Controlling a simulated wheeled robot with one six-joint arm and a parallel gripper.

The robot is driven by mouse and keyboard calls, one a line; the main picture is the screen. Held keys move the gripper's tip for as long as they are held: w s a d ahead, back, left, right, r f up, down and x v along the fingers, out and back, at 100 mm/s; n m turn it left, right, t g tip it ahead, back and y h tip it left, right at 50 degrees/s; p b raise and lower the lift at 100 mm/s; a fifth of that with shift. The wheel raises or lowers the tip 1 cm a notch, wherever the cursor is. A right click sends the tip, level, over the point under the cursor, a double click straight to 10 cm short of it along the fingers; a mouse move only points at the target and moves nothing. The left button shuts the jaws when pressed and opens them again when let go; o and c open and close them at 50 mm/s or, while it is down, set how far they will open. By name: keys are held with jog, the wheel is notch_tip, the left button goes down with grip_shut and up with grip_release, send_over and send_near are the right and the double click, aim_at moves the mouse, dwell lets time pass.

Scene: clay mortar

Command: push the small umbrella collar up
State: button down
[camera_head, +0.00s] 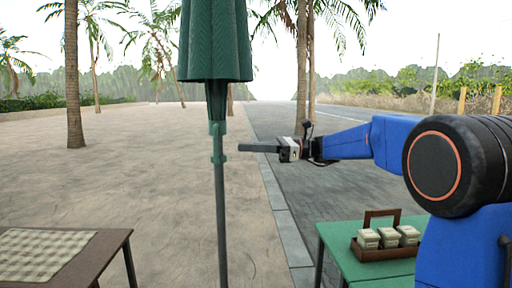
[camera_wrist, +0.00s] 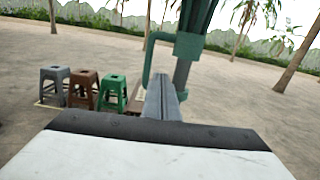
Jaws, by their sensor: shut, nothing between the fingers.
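A closed dark green umbrella (camera_head: 215,45) hangs folded around an upright pole (camera_head: 221,220). Its small green collar (camera_head: 217,143) sits on the pole a little below the canopy's lower edge. My gripper (camera_head: 242,148) is shut and empty, its fingers level and pointing left at about the collar's height. In the head view a small gap shows between the fingertips and the collar. In the wrist view the collar (camera_wrist: 188,46), with a curved side handle (camera_wrist: 150,62), stands just beyond the shut fingers (camera_wrist: 162,90). I cannot tell whether they touch.
A green table (camera_head: 330,236) at the lower right holds a wooden carrier (camera_head: 371,254) with several small containers. A brown table (camera_head: 110,250) with a checked cloth (camera_head: 40,252) stands at the lower left. Grey, brown and green stools (camera_wrist: 113,90) show in the wrist view. Sand around the pole is open.

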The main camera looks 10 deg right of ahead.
aim_at(216, 144)
jog(key=a+r, duration=0.4)
jog(key=a, duration=0.2)
jog(key=shift+a, duration=0.2)
jog(key=shift+r, duration=0.15)
